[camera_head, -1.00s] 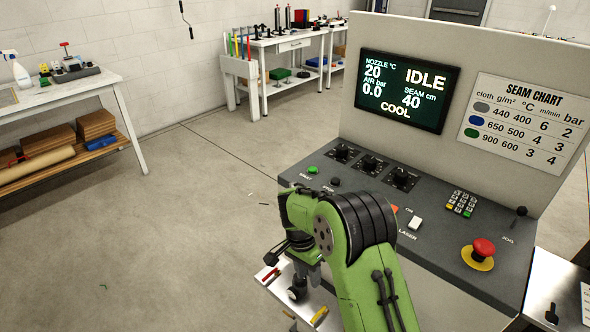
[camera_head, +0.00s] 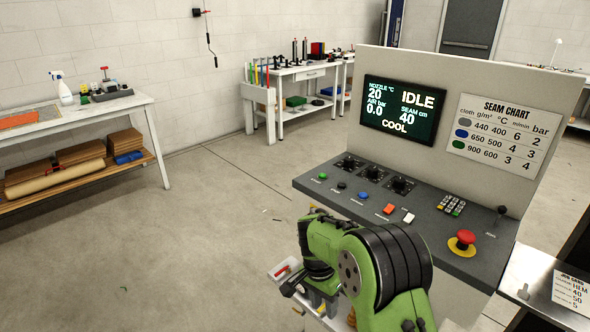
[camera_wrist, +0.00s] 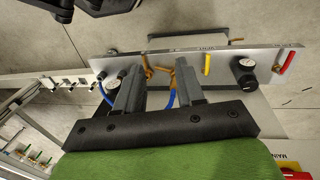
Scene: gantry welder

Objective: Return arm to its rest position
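My green arm (camera_head: 345,265) is bent in front of the control console (camera_head: 310,184), with its end hanging low at the console's left. My gripper (camera_wrist: 160,78) shows in the wrist view with its two grey fingers apart and nothing held between them. Beyond the fingers is a metal panel (camera_wrist: 220,63) with a gauge, a black knob (camera_wrist: 245,68), a yellow handle (camera_wrist: 207,64) and a red handle (camera_wrist: 285,63). In the head view, the gripper fingers are mostly hidden or too small to judge.
The console screen (camera_head: 400,109) reads IDLE and COOL. A red emergency button (camera_head: 466,238) sits at its right. A metal shelf (camera_head: 535,272) with a card juts out at lower right. A workbench (camera_head: 150,130) stands at left. The floor between is clear.

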